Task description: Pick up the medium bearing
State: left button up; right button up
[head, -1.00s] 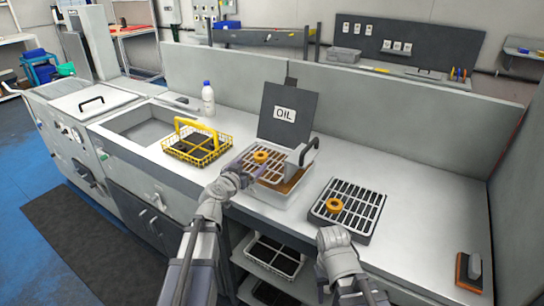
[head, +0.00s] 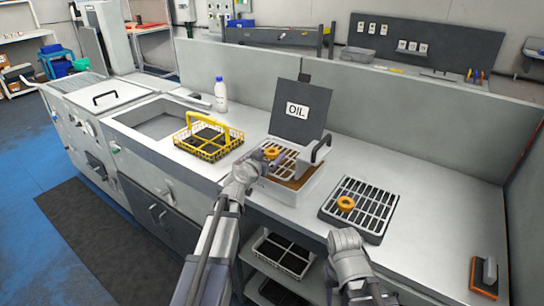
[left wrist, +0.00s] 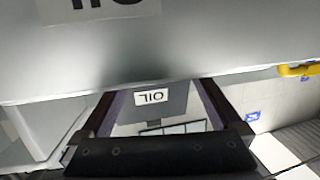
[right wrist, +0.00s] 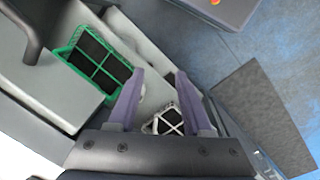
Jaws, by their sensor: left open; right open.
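One orange ring-shaped bearing (head: 271,153) lies on the metal grid of the oil bath (head: 289,195), in front of the upright OIL plate (head: 295,112). A second orange bearing (head: 346,203) lies on the black slotted tray (head: 376,232) to the right. I cannot tell which is the medium one. My left gripper (head: 260,161) is open beside the oil bath's bearing, at its left; contact cannot be made out. In the left wrist view my open fingers (left wrist: 158,97) frame the OIL label, and no bearing shows. My right gripper (head: 341,233) is open and empty in front of the slotted tray.
A yellow wire basket (head: 208,148) stands left of the oil bath, near a white bottle (head: 220,96) and a sink (head: 162,128). An orange-edged block (head: 484,275) lies at the far right. A white basket (head: 282,258) sits on a shelf below.

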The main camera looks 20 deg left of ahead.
aim_at(270, 153)
pick_arm(q)
jog(key=shift+x, duration=0.75)
jog(key=shift+c, duration=0.2)
grip_shut()
jog(key=shift+r, duration=0.15)
notch_tip(270, 153, up, 10)
jog(key=p, duration=1)
